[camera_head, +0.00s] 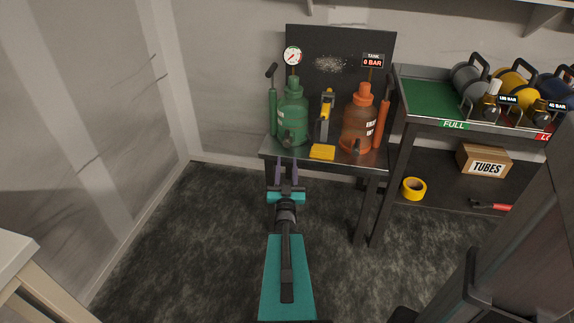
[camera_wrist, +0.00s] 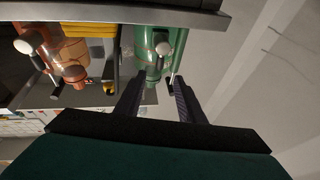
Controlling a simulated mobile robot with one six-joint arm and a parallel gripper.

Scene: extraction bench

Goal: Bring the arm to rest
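My arm reaches forward from the bottom of the head view. My gripper (camera_head: 286,171) is in front of the metal bench (camera_head: 272,154), near its front edge and below the green tank (camera_head: 292,108). In the wrist view, which looks upside down, my gripper (camera_wrist: 158,84) has its two dark fingers apart. Nothing is held between them. The green tank (camera_wrist: 160,45) shows beyond the fingers. I cannot tell the exact gap between the fingertips and the bench edge.
An orange tank (camera_head: 359,125), a yellow pad (camera_head: 322,152) and a yellow-black tool (camera_head: 325,112) are on the bench. The floor at left is clear.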

